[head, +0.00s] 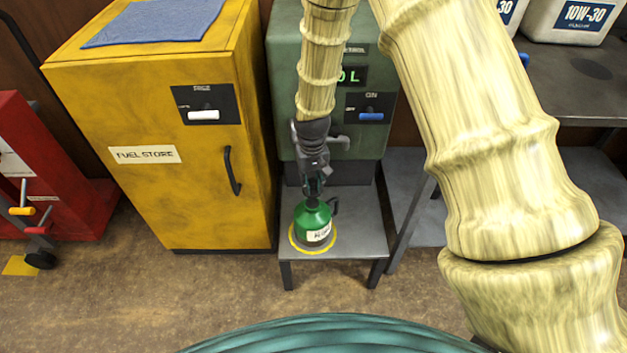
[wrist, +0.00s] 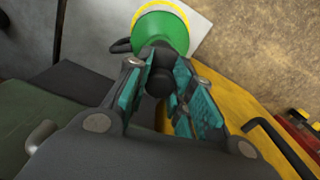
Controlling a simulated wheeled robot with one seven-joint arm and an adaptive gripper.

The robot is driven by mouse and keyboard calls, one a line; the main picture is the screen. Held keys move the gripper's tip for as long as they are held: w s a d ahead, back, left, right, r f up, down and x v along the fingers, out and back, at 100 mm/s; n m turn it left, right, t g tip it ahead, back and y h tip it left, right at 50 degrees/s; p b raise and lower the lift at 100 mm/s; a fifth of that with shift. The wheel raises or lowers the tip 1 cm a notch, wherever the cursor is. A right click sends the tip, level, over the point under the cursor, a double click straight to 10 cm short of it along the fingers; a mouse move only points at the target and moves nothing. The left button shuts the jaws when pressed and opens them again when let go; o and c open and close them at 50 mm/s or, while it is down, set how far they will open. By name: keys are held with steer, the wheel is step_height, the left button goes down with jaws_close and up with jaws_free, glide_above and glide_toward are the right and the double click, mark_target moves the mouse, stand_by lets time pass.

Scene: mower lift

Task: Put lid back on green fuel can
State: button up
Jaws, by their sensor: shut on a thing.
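The green fuel can (head: 313,222) stands upright on a small grey metal stand, within a yellow ring, with a white label on its front. It also shows in the wrist view (wrist: 165,32), just beyond my fingertips. My gripper (head: 313,187) points down directly over the can's top. In the wrist view its teal-padded fingers (wrist: 162,90) are closed on the black lid (wrist: 160,78). The lid is at the can's neck. The fingers hide part of it, and I cannot tell whether it is seated or just above the opening.
The grey stand (head: 355,235) has bare room right of the can. Behind it is a green fuel dispenser (head: 290,90) with a blue-handled switch. A yellow fuel store cabinet (head: 150,200) stands close on the left. A workbench with white oil jugs (head: 572,22) is at right.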

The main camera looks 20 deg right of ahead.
mark_target(312, 191)
steer(key=shift+f+b, duration=1.85)
steer(key=shift+f, duration=1.05)
steer(key=shift+r+p, duration=0.1)
steer(key=shift+p, duration=0.75)
steer(key=shift+f+p, duration=0.25)
steer(key=shift+p, duration=0.5)
stand_by(0.8)
steer(key=o, duration=1.5)
steer(key=shift+c, duration=0.2)
steer(key=shift+r, duration=0.15)
steer(key=shift+r+p, duration=3)
steer(key=shift+r, duration=0.35)
